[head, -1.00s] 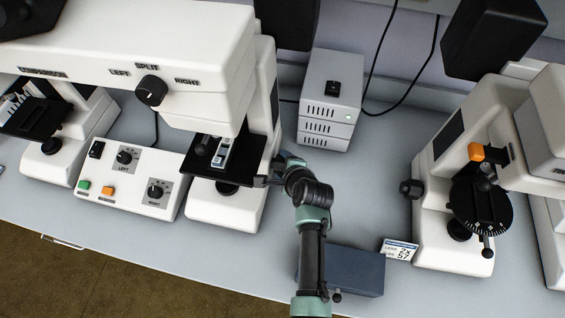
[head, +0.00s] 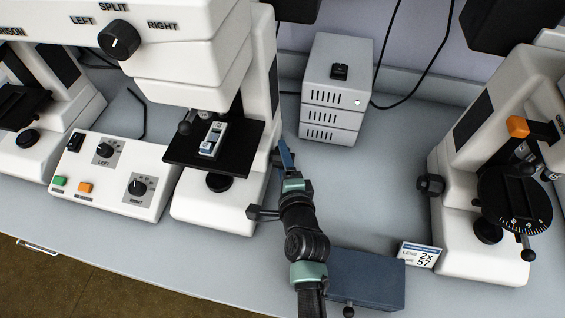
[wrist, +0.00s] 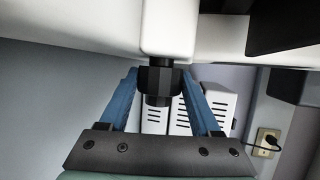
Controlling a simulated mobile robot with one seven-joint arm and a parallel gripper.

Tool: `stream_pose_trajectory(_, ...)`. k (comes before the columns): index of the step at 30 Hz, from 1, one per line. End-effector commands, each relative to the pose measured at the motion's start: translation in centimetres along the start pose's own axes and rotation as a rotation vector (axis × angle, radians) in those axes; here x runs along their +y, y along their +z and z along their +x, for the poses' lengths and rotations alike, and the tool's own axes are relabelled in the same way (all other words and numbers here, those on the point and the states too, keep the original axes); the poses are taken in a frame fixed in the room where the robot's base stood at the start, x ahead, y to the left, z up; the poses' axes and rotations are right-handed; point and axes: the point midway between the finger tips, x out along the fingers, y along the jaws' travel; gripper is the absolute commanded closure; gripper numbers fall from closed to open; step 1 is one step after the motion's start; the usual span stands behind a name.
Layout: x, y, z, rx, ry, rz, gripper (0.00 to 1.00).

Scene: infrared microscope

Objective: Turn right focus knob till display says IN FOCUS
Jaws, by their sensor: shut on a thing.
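The right focus knob (wrist: 160,78) is a dark faceted knob under a white housing in the wrist view. The two blue fingers of my gripper (wrist: 159,74) are on either side of it, and the gripper is shut on it. In the head view my gripper (head: 284,154) is at the right side of the white comparison microscope (head: 213,206), beside its column. The knob is hidden or too small to make out there. The black stage (head: 240,158) carries a slide holder (head: 212,139). I see no display reading IN FOCUS.
A control box (head: 115,177) with LEFT and RIGHT dials stands left of the stage. A grey vented unit (head: 335,90) is behind my arm. A dark blue box (head: 365,280), a small card (head: 419,254) and another microscope (head: 455,235) are to the right. Bare bench (head: 380,180) lies between.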

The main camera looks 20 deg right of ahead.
Motion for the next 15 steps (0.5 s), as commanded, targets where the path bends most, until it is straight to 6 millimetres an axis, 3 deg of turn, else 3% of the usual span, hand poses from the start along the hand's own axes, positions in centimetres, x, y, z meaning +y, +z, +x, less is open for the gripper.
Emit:
stream_pose_trajectory(12,0.00,-0.09,-0.01,0.002,-0.004,-0.002,0.91)
stream_pose_trajectory(13,-0.01,-0.09,-0.01,0.002,-0.004,-0.002,0.32)
stream_pose_trajectory(15,-0.01,-0.08,0.00,0.001,-0.004,-0.002,0.20)
